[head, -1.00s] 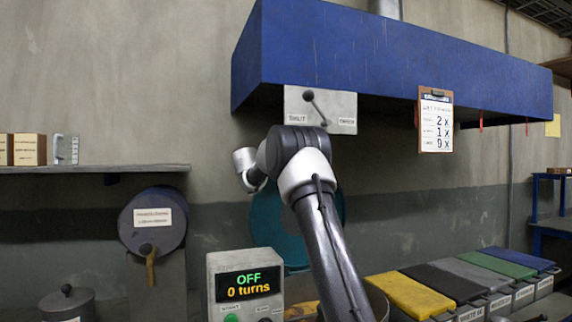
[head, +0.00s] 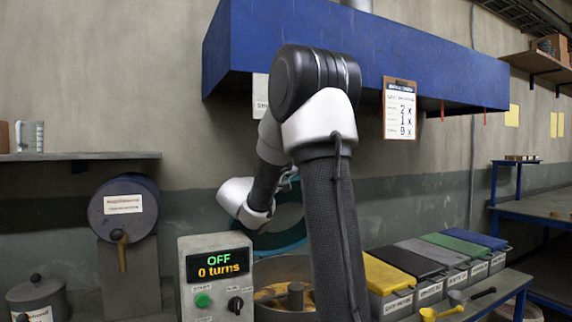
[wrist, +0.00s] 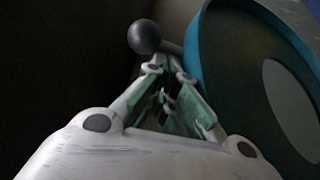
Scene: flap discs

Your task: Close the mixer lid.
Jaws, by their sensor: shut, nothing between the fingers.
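The mixer lid (head: 281,242) is a teal disc standing raised behind the mixer bowl (head: 262,312), largely hidden by my arm in the head view. In the wrist view the lid's teal rim (wrist: 192,50) fills the right side. A grey ball knob (wrist: 145,37) on a short stem projects from the rim side, just beyond my fingertips. My gripper (wrist: 168,64) is shut and empty, close to the knob; I cannot tell whether it touches. In the head view the gripper is small and partly lost against the lid.
A control box (head: 217,285) reading OFF and 0 turns stands left of the bowl. A blue hood (head: 400,65) overhangs the area. Several lidded bins (head: 388,275) line the right, with scoops in front. A drum (head: 123,208) and a lidded pot (head: 37,297) are at left.

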